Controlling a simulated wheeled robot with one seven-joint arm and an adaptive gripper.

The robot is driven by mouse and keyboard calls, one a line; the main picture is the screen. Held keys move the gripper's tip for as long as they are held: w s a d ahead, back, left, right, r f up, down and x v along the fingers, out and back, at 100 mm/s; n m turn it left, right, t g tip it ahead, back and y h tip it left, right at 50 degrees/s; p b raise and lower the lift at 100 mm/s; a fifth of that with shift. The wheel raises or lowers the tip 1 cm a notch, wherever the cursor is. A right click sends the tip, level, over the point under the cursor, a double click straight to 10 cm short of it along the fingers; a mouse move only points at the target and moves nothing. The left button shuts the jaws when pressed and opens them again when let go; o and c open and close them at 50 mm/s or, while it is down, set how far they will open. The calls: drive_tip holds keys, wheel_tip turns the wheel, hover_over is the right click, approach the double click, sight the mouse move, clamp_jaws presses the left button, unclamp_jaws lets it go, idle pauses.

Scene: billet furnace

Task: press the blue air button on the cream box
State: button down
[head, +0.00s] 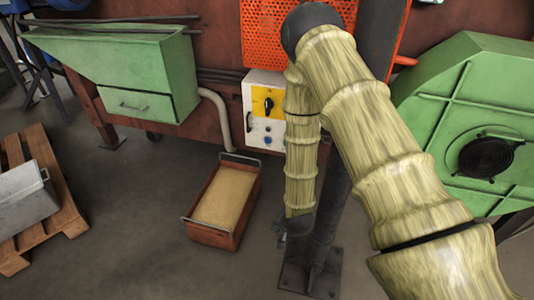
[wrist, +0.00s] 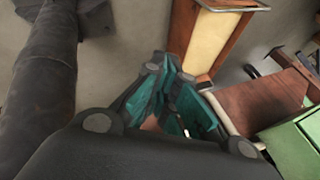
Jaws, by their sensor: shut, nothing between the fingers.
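The cream box (head: 263,122) hangs on the brown furnace frame in the head view, with a yellow panel and black rotary switch (head: 267,103) on its upper half. The blue button (head: 267,140) is low on its face, just left of my sleeved arm, which hides the box's right edge. My gripper (wrist: 172,72) is shut and empty in the wrist view, its teal fingers close together. In the head view my forearm hangs down to the right of the box, with its lower end below the box. I cannot make out the box or button in the wrist view.
A sand-filled brown bin (head: 203,232) stands on the floor below left of the box. A dark post (head: 329,215) stands behind my arm. A green blower (head: 455,125) is at the right, and a green hopper (head: 125,70) is at upper left.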

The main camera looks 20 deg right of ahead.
sight(268, 141)
drive_tip(key=w+r+m+t+b, duration=0.2)
drive_tip(key=w+m+b, duration=0.3)
drive_tip(key=w, duration=0.9)
drive_tip(key=w+r+m+t+b, duration=0.3)
drive_tip(key=w+b, duration=0.6)
drive_tip(key=w, duration=0.5)
drive_tip(key=shift+w+d+r+m+t+y+b, duration=0.35)
drive_tip(key=shift+m+t, duration=0.55)
drive_tip(key=shift+m, duration=0.3)
drive_tip(key=shift+w, duration=0.1)
drive_tip(key=w+d+b, duration=0.1)
drive_tip(key=w+d, duration=0.4)
drive_tip(key=w, duration=0.2)
drive_tip(key=shift+w+b, duration=0.15)
drive_tip(key=shift+b, duration=0.15)
drive_tip(key=shift+f, duration=0.1)
drive_tip(key=shift+w+d, duration=0.1)
drive_tip(key=shift+w, duration=0.05)
